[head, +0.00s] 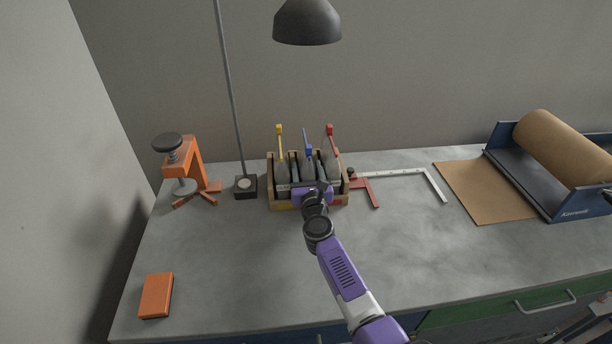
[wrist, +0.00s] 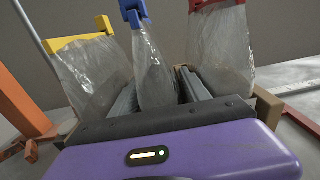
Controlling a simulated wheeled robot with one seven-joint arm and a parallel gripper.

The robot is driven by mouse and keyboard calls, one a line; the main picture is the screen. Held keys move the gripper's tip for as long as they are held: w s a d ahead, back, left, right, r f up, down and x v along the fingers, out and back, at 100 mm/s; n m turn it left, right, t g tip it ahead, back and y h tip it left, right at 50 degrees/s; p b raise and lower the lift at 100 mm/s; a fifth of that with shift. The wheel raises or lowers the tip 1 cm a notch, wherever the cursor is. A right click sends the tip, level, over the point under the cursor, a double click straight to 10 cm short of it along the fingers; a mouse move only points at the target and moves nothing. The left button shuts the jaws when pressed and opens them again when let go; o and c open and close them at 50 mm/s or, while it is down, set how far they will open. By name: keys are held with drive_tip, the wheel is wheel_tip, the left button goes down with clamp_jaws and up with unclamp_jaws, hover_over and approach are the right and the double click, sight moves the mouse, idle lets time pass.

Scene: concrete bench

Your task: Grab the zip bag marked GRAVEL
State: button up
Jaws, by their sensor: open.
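Three clear zip bags stand in a wooden box (head: 345,198), each with a coloured clip on top: a yellow-clipped bag (wrist: 90,65) on the left, a blue-clipped bag (wrist: 150,65) in the middle and a red-clipped bag (wrist: 222,48) on the right. I can read no GRAVEL marking on any of them. My gripper (head: 312,184) is at the front of the box. In the wrist view, its open fingers (wrist: 158,85) point at the blue-clipped bag, which shows between them. I cannot tell whether they touch it. The bags' lower parts are hidden.
A lamp stand (head: 246,187) and an orange clamp-like stand (head: 188,170) are left of the box. A paper roll (head: 565,145) is far right. An orange block (head: 156,295) lies front left. The front bench is mostly clear.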

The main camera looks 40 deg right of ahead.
clamp_jaws()
drive_tip(key=shift+r, duration=0.15)
